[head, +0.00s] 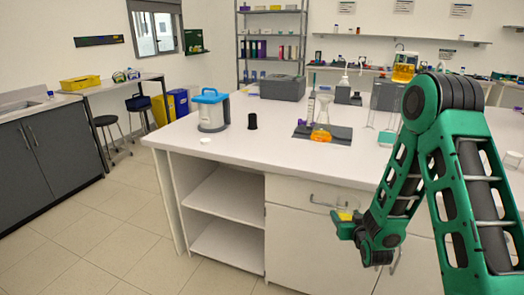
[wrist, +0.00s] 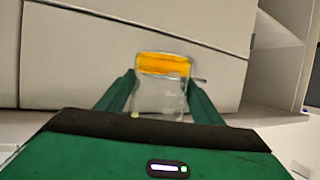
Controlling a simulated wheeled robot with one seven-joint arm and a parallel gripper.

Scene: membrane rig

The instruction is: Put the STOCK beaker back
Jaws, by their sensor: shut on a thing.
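My gripper (head: 347,224) hangs in front of the bench's front face, below the bench top. It is shut on a clear glass beaker (head: 349,205) with yellow-orange liquid. In the wrist view the beaker (wrist: 160,92) sits between the two green fingers, with an orange band at the end away from my palm. No label on it is readable, so I cannot tell whether it is the STOCK beaker. The lower part of the beaker is partly hidden by my gripper in the head view.
The white bench (head: 245,143) carries a blue-lidded jug (head: 211,113), a black cup (head: 252,121), a flask with orange liquid (head: 320,134) on a dark mat and a grey box (head: 283,88). Another orange-filled vessel (head: 403,71) stands behind my arm. Open shelves (head: 225,190) are at the bench's left.

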